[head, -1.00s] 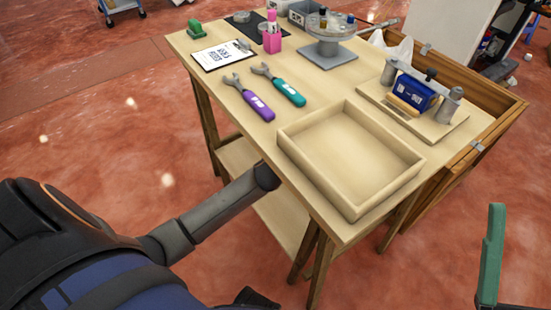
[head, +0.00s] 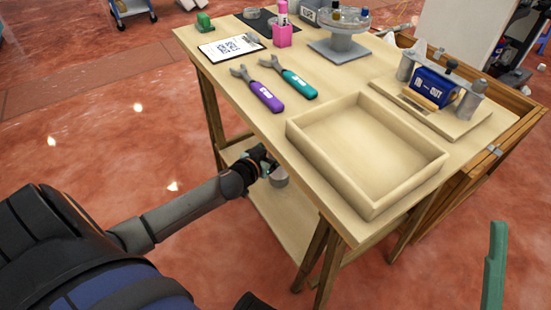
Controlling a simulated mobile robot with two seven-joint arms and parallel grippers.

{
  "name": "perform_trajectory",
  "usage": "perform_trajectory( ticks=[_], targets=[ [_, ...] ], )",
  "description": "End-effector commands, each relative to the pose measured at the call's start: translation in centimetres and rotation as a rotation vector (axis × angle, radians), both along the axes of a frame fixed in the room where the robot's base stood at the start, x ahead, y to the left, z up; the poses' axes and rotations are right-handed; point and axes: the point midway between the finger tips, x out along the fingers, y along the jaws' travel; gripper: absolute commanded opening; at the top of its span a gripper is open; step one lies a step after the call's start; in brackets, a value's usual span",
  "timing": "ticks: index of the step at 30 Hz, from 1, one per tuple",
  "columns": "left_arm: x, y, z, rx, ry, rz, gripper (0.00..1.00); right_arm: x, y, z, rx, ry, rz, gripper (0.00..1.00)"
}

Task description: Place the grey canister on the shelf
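The grey canister (head: 279,178) is a small grey cylinder under the near edge of the table, over the lower wooden shelf (head: 272,217). I cannot tell whether it rests on the shelf or is held just above it. My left gripper (head: 266,163) is beside the canister on its left, below the tabletop. Its dark fingers are small and partly hidden, so I cannot tell whether they grip the canister. My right gripper is not in view.
The tabletop (head: 228,77) overhangs the shelf. On it are an empty wooden tray (head: 378,205), a purple wrench (head: 264,96), a teal wrench (head: 298,85), a clipboard (head: 231,47) and a blue device (head: 436,87). Table legs flank the shelf. A green upright part (head: 495,265) stands at right.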

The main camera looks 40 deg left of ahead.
Motion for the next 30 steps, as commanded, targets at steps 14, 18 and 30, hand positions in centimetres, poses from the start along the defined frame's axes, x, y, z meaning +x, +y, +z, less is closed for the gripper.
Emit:
perform_trajectory(
  ticks=[14,18,30],
  targets=[
    [0.1,0.1,-2.8,0.001,-0.009,-0.002,0.00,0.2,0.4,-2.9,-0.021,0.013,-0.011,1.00],
    [0.1,0.1,-2.8,0.001,-0.009,-0.002,0.00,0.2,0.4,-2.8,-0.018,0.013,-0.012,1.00],
    [-0.1,0.1,-3.5,0.000,0.001,0.000,0.93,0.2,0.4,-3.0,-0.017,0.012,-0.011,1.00]
  ],
)
